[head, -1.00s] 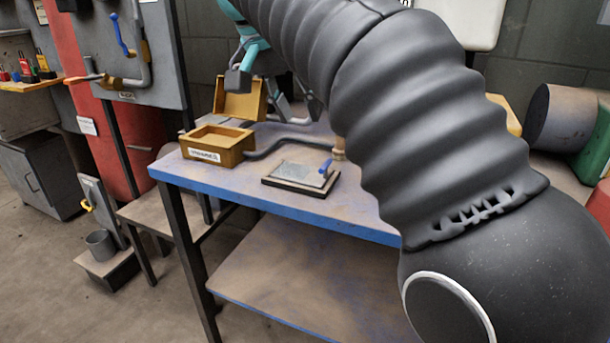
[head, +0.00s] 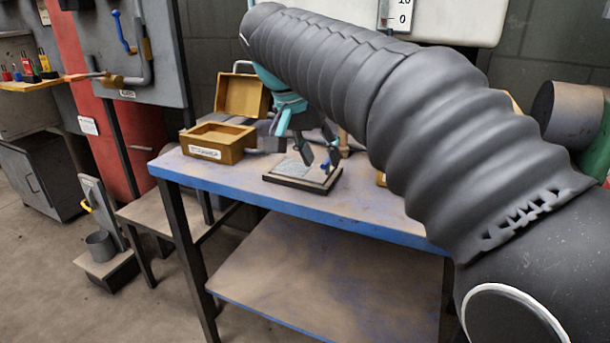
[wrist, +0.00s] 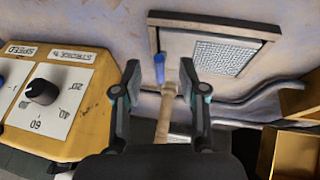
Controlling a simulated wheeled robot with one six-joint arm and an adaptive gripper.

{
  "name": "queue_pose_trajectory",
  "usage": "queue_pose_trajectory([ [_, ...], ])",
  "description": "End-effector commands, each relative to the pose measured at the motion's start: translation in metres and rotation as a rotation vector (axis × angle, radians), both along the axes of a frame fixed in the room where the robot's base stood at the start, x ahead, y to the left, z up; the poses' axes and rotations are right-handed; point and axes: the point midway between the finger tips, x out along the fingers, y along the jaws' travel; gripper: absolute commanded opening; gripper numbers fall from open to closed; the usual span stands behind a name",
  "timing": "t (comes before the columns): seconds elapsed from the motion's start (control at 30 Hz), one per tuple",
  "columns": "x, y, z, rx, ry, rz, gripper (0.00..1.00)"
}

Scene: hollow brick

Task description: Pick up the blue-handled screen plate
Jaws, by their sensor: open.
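The screen plate (head: 297,171) is a flat grey plate with a mesh area, lying on a dark frame on the blue-edged table. Its blue handle (wrist: 159,68) shows in the wrist view at the plate's near edge, ahead of the space between my fingers. The mesh plate (wrist: 222,56) is upper right of the fingers there. My gripper (head: 319,162) is open and empty, just above the plate's right part in the head view. In the wrist view its fingers (wrist: 160,82) are spread apart. Contact with the handle cannot be made out.
A yellow open box (head: 217,142) stands left of the plate. A wooden peg (wrist: 166,112) rises close to my fingers in the wrist view. A yellow dial box (wrist: 60,100) is at the left there, and grey pipes (wrist: 258,95) run at the right.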

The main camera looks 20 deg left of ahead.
Motion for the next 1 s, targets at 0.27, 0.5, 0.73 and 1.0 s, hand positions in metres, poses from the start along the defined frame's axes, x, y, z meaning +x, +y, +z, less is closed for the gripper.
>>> queue_pose_trajectory([
  [0.27, 0.008, -0.004, -0.019, 0.001, -0.001, 0.001, 0.42],
  [0.5, 0.008, -0.004, -0.019, 0.001, -0.001, 0.001, 0.27],
  [0.73, 0.008, -0.004, -0.019, 0.001, -0.001, 0.001, 0.00],
  [1.0, 0.008, -0.004, -0.017, 0.001, -0.001, 0.001, 0.00],
])
